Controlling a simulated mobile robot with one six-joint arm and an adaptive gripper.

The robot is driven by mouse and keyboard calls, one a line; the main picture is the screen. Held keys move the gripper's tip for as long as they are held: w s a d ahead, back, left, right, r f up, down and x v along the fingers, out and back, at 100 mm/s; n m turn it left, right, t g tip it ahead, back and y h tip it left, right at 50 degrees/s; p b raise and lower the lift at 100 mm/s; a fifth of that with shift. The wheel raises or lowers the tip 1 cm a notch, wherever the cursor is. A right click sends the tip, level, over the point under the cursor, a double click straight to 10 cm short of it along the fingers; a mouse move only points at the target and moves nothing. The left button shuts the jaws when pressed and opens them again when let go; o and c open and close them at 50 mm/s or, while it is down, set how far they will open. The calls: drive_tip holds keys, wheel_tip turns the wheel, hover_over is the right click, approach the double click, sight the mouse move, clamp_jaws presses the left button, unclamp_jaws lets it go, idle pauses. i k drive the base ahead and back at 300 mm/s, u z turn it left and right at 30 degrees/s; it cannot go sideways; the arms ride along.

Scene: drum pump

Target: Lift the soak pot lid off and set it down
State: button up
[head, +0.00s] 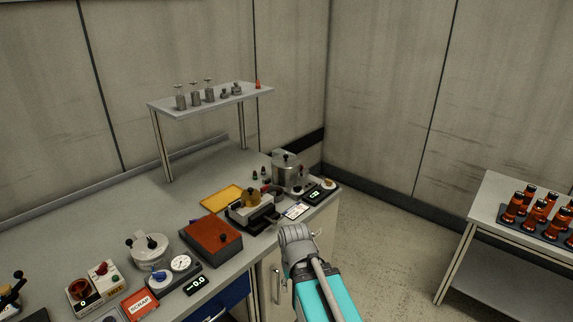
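A silver cylindrical pot (285,171) stands at the far right end of the bench. A lid (286,158) with a dark knob is on top of it. It looks like the soak pot, but no label can be read. A second round vessel (150,252), pale with dark knobs on top, stands nearer, left of the middle. My arm reaches up from the bottom of the head view, in front of the bench's right part and apart from the silver pot. No gripper fingers can be made out.
Small bottles and a dial device (328,184) crowd the silver pot. A raised shelf (215,101) holds small metal items. A side table (500,203) carries amber bottles.

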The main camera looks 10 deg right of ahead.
sight(283, 164)
drive_tip(key=i, duration=1)
